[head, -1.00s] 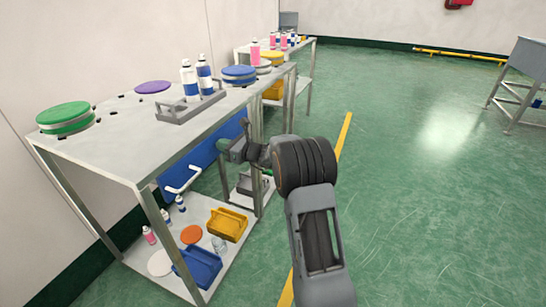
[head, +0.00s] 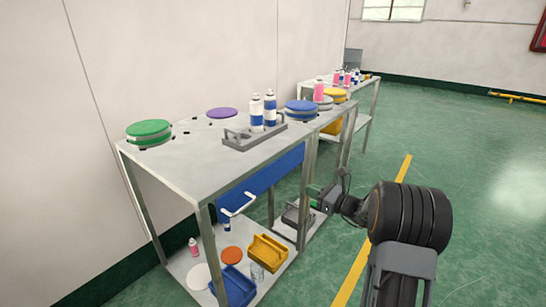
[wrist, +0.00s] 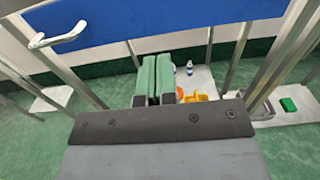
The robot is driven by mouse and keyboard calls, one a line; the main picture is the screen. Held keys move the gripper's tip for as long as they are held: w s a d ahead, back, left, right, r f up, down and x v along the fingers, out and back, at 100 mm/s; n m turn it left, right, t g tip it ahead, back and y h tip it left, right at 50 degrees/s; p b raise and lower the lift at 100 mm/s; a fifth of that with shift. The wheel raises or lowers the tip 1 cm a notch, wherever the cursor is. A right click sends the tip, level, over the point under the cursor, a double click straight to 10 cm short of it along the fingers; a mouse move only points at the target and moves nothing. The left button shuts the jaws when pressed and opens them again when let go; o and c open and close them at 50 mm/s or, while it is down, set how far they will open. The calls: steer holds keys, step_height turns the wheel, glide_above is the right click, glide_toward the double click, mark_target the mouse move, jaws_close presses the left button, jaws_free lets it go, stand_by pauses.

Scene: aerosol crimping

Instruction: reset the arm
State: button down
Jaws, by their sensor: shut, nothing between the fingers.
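My gripper (wrist: 155,80) shows in the wrist view with its two green fingers side by side, shut and empty. In the head view my gripper (head: 318,200) is held out beside the right end of the near workbench (head: 190,172), below the level of its top and clear of it. Its fingertips are hard to make out there. My dark arm extends from it to the lower right. In the wrist view the blue panel (wrist: 150,22) of the bench, with a white handle (wrist: 58,37), lies ahead of and above the fingers.
On the bench top stand two white-and-blue cans (head: 263,112) in a grey holder (head: 252,138), with green (head: 148,129), purple (head: 222,113) and blue (head: 300,106) discs. The lower shelf holds yellow (head: 266,252) and blue (head: 233,287) bins. A second bench (head: 367,95) stands behind. Green floor on the right is open.

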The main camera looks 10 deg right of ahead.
steer(key=s+a+r+n+g+h+p, duration=0.1)
steer(key=s+a+r+n+g+p, duration=0.8)
steer(key=s+a+r+n+p, duration=0.35)
steer(key=s+d+r+n+g+h+p, duration=0.1)
steer(key=s+d+r+n+h+p, duration=0.1)
steer(key=s+r+n+h+p, duration=0.8)
steer(key=s+r+n+p, duration=0.2)
steer(key=s+n+p, duration=0.1)
steer(key=s+n, duration=0.1)
steer(key=shift+s+d+r+n, duration=0.2)
steer(key=shift+s+r+n, duration=0.2)
steer(key=shift+n, duration=0.25)
